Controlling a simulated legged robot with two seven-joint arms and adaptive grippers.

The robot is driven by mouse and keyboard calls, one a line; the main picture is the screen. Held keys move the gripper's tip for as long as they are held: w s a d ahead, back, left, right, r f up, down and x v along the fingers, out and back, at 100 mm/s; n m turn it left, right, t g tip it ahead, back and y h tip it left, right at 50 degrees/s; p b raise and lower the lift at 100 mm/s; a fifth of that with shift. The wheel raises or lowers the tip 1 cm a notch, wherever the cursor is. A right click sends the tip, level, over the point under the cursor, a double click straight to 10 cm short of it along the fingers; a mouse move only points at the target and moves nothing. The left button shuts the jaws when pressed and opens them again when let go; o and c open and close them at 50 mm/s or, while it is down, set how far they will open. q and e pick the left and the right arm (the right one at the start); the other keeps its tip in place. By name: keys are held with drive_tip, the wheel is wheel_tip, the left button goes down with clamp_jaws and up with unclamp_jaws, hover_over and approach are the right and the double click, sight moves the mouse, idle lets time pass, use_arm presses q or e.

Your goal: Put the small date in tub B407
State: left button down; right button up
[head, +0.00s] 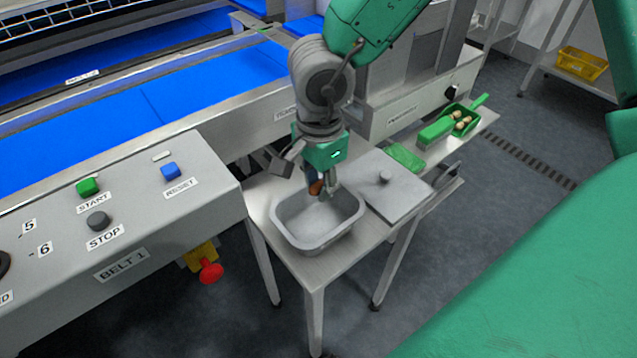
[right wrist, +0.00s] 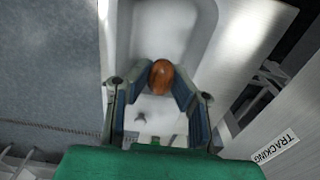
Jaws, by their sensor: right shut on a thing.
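A small brown date (right wrist: 161,77) is between the two fingers of my right gripper (right wrist: 160,90) in the right wrist view. In the head view the date (head: 316,187) shows as a reddish-brown spot at the fingertips of my right gripper (head: 322,186). The gripper is shut on it, over the back part of a grey metal tub (head: 287,232). The tub stands open on a small steel table (head: 262,195), and its visible floor looks empty. I cannot read a B407 label on it. My left gripper is not in view.
A flat grey lid (head: 400,196) with a knob lies right of the tub. A green scoop (head: 436,130) and a green tray with several pale round items (head: 462,122) are farther right. The BELT 1 control panel (head: 140,215) stands left, with a red knob (head: 211,271) below it.

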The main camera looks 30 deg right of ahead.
idle(0.5)
drive_tip(key=b, duration=0.2)
hover_over(319, 225)
drive_tip(key=shift+f, duration=2.35)
drive_tip(key=shift+f+b, duration=1)
drive_tip(key=shift+f, duration=1.6)
drive_tip(key=o, duration=0.8)
drive_tip(key=shift+r, duration=0.1)
drive_tip(key=shift+r, duration=0.35)
wheel_tip(319, 225, up, 11)
